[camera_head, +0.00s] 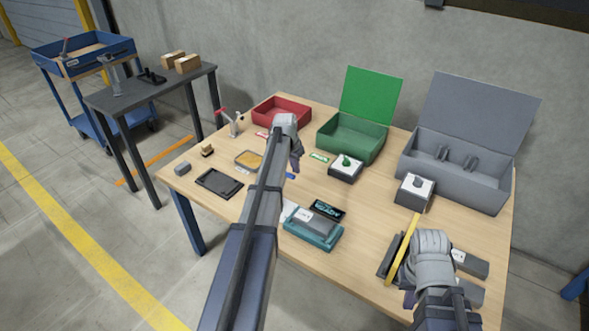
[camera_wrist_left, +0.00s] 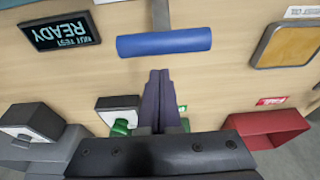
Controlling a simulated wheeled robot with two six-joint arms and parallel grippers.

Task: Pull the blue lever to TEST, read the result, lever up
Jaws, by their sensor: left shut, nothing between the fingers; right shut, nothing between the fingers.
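The blue lever handle (camera_wrist_left: 164,42) is a horizontal bar across the top of the left wrist view, on a grey stem. In the head view only a small blue bit (camera_head: 290,176) shows beside my left arm. My left gripper (camera_head: 296,165) is shut and empty. Its fingertips (camera_wrist_left: 159,74) appear just short of the handle in the wrist view; I cannot tell whether they touch. My right gripper (camera_head: 409,298) is shut and empty at the front right.
A teal device (camera_head: 313,240) stands near the front edge. Red (camera_head: 281,112), green (camera_head: 352,143) and grey (camera_head: 455,182) bins line the back. A black tray (camera_head: 218,184) and a yellow dish (camera_head: 248,159) lie left. A yellow bar (camera_head: 403,250) is by my right gripper.

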